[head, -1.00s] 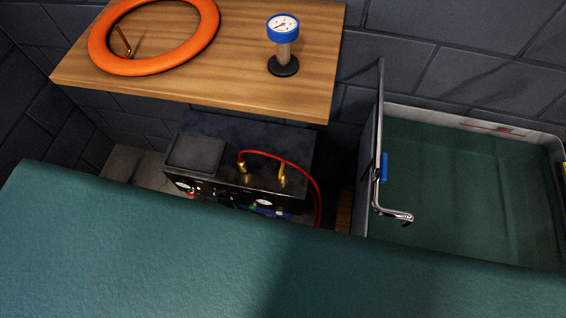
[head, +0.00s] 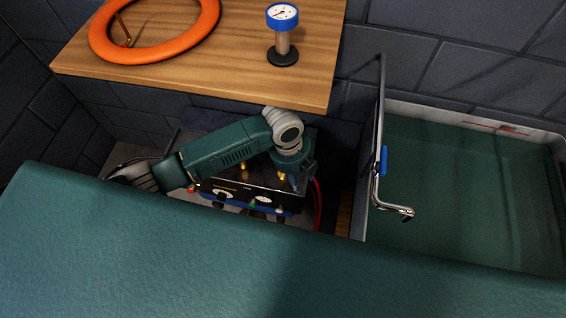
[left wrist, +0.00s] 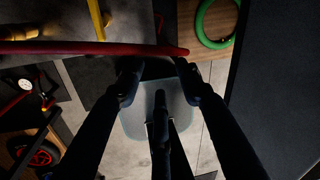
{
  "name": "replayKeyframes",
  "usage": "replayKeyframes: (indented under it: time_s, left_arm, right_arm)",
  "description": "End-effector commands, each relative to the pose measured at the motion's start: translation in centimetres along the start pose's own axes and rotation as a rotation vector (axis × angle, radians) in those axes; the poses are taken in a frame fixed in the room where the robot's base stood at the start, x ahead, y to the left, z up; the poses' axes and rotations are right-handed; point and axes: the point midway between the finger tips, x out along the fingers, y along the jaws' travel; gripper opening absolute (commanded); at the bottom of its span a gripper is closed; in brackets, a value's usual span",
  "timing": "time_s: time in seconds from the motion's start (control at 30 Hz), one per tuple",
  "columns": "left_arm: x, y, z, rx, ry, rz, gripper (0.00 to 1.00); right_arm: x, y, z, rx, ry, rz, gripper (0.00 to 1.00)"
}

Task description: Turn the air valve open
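The yellow air valve (head: 282,177) stands on top of a dark box with a front panel, partly hidden by my left arm. In the left wrist view a yellow lever (left wrist: 97,18) shows at the top left, beyond the red hose (left wrist: 90,48). My left gripper (left wrist: 158,64) is open, its fingers apart with no object seen held between them. The hose crosses just beyond the fingertips; I cannot tell whether they touch it. The lever is left of the fingers and apart from them. In the head view my left gripper is mostly hidden beside the wrist. My right gripper is not in view.
A wooden shelf (head: 200,75) above holds an orange ring (head: 205,30) and a blue-rimmed gauge (head: 283,15). A metal bar (head: 378,120) stands right of the box, beside a water tub (head: 470,190). In the left wrist view a green ring (left wrist: 203,35) lies at the top right.

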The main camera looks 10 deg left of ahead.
Motion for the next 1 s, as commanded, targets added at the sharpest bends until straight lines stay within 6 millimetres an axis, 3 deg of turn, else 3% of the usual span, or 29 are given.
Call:
replayKeyframes:
  time_s: [0.03, 0.1, 0.3, 0.47, 0.8, 1.0]
  left_arm:
    - [-0.2, 0.5, 2.2, 0.097, -0.017, 0.039, 0.35]
    - [-0.3, 1.3, 4.4, 0.220, -0.023, 0.085, 0.35]
    - [-1.2, 3.0, 8.7, 0.425, -0.025, 0.166, 0.35]
    - [-0.8, 3.5, 9.4, 0.465, -0.021, 0.182, 0.35]
    - [4.2, 4.3, 9.7, 0.463, -0.021, 0.180, 0.35]
    - [5.9, 4.7, 9.8, 0.463, -0.022, 0.181, 0.35]
  right_arm:
    - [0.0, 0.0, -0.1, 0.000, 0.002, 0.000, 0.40]
    - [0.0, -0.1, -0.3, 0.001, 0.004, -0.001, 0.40]
    - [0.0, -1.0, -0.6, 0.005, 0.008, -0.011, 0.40]
    - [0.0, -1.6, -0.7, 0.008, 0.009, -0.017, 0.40]
    - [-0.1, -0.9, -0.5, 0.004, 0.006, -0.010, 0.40]
    - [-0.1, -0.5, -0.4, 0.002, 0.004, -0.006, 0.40]
